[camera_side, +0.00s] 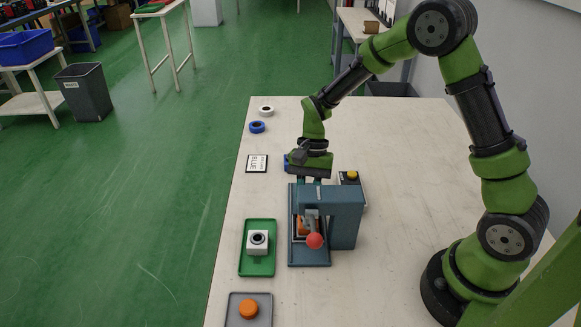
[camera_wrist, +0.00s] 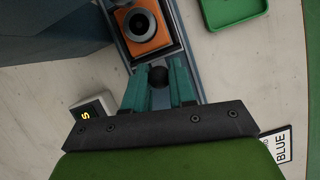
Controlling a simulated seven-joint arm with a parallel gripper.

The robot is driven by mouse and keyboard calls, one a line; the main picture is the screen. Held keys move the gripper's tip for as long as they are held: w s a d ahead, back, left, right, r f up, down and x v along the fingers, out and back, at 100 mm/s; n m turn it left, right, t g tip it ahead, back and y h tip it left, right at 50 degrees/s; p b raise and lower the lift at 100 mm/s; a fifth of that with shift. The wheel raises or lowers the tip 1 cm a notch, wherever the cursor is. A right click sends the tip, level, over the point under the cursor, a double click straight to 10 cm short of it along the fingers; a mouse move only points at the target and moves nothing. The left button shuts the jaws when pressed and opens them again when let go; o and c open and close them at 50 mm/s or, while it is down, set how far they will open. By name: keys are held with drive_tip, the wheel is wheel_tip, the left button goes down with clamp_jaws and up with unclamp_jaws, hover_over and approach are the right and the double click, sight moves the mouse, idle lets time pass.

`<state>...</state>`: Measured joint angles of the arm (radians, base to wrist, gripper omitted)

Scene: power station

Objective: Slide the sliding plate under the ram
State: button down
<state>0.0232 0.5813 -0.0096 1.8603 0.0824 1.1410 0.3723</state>
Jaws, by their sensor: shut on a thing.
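The blue-grey press (camera_side: 345,218) stands on the table, with a lever ending in a red ball (camera_side: 314,241). An orange block (camera_wrist: 147,28) with a dark grey ring on it sits on the sliding plate (camera_wrist: 166,56), in the press's track. The block shows partly behind the lever in the side view (camera_side: 301,228). My gripper (camera_wrist: 159,78) is at the track's far end, its teal fingers shut on the plate's dark round knob (camera_wrist: 158,76). The side view shows my gripper (camera_side: 309,181) low behind the press. The ram's underside is hidden.
A green tray (camera_side: 245,268) with a white block and dark ring lies left of the press. A grey tray (camera_side: 235,318) holds an orange piece. A button box (camera_side: 361,190), a BLUE sign (camera_side: 257,163) and white and blue rings are nearby. The table's right is clear.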

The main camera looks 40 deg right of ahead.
drive_tip(key=shift+s+a, duration=1.15)
drive_tip(key=c, duration=1)
unclamp_jaws()
drive_tip(key=v, duration=1.7)
drive_tip(key=shift+d+f, duration=0.1)
drive_tip(key=shift+d, duration=0.05)
drive_tip(key=s+r+n+t, duration=0.2)
drive_tip(key=s+t, duration=0.1)
drive_tip(key=s, duration=0.2)
drive_tip(key=s+a+r+n+t+h, duration=0.1)
drive_tip(key=s+r+n+t, duration=0.1)
drive_tip(key=s, duration=0.3)
drive_tip(key=s+r+n+t, duration=0.2)
drive_tip(key=s+n+t, duration=0.1)
drive_tip(key=s+t, duration=0.1)
drive_tip(key=shift+s+a+r+t+h, duration=0.1)
drive_tip(key=shift+s+a+t+h, duration=0.1)
drive_tip(key=shift+s+t+h, duration=0.15)
